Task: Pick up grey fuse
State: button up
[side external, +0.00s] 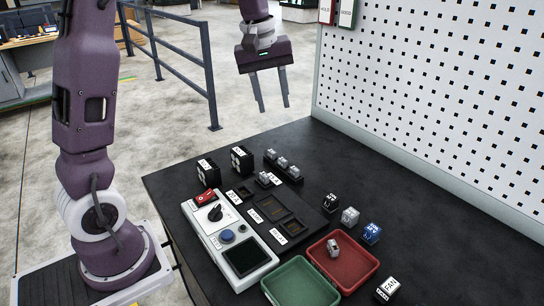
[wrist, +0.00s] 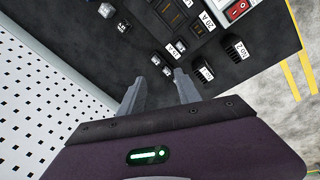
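Several small greyish fuse-like pieces are in view, and I cannot tell which one is the grey fuse. A grey block (side external: 350,215) stands on the black table between a black block and a blue block; it also shows in the wrist view (wrist: 106,10). A grey piece (side external: 333,247) lies in the red tray. Several grey pieces (side external: 282,162) sit in a row on a black rack, near the fingertips in the wrist view (wrist: 155,60). My gripper (side external: 270,108) is open and empty, pointing down well above the table's far end; its fingers show in the wrist view (wrist: 158,85).
A control panel (side external: 234,240) with a red switch and a screen lies at the front left. Two black labelled blocks (side external: 241,158) stand behind it. A green tray (side external: 300,283) joins the red tray (side external: 366,261). A white pegboard (side external: 440,90) walls the table's right side.

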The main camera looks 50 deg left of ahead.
jog(key=w+a+f+n+g, duration=0.1)
jog(key=w+a+f+n, duration=0.2)
jog(key=w+a+f, duration=0.25)
jog(key=n+g, duration=0.1)
jog(key=n, duration=0.2)
send_over(272, 151)
notch_tip(272, 151, down, 10)
jog(key=shift+a, duration=0.1)
notch_tip(272, 151, down, 8)
jog(key=shift+r, duration=0.1)
grip_shut()
